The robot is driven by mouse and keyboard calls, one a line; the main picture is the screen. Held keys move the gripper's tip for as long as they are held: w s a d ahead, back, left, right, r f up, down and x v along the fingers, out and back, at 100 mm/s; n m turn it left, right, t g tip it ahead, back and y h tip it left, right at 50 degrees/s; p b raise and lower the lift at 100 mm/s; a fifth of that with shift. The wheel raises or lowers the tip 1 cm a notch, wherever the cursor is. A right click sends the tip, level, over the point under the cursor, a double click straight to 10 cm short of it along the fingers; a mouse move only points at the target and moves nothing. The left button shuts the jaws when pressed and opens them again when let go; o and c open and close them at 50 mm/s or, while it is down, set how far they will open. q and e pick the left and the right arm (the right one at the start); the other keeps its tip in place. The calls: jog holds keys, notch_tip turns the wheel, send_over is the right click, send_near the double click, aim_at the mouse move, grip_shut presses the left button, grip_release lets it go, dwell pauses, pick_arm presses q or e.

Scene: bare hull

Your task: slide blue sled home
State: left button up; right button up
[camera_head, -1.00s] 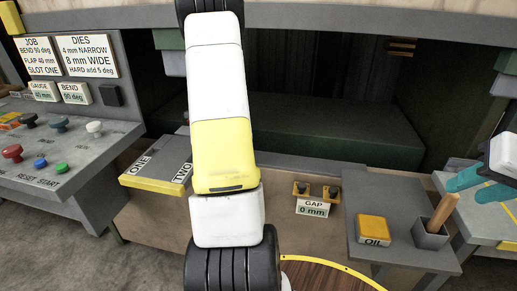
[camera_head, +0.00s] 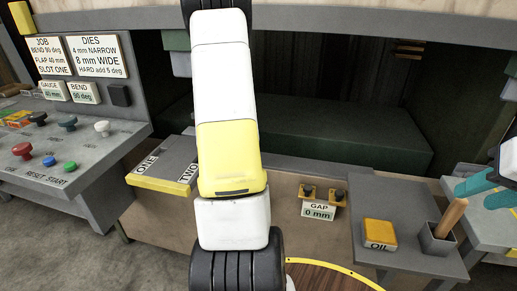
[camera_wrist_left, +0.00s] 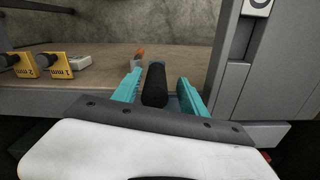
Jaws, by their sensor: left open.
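My right gripper (camera_head: 486,188) is at the right edge, partly cut off, away from the oil block and the tool holder.
The head view shows a button panel (camera_head: 75,150), slot block (camera_head: 160,178), gap gauge (camera_head: 319,210), oil block (camera_head: 379,233) and tool holder (camera_head: 437,240).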

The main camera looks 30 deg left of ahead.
pick_arm(q)
notch_tip(320, 180, up, 5)
jog(key=shift+r, duration=0.2)
dwell(0.6)
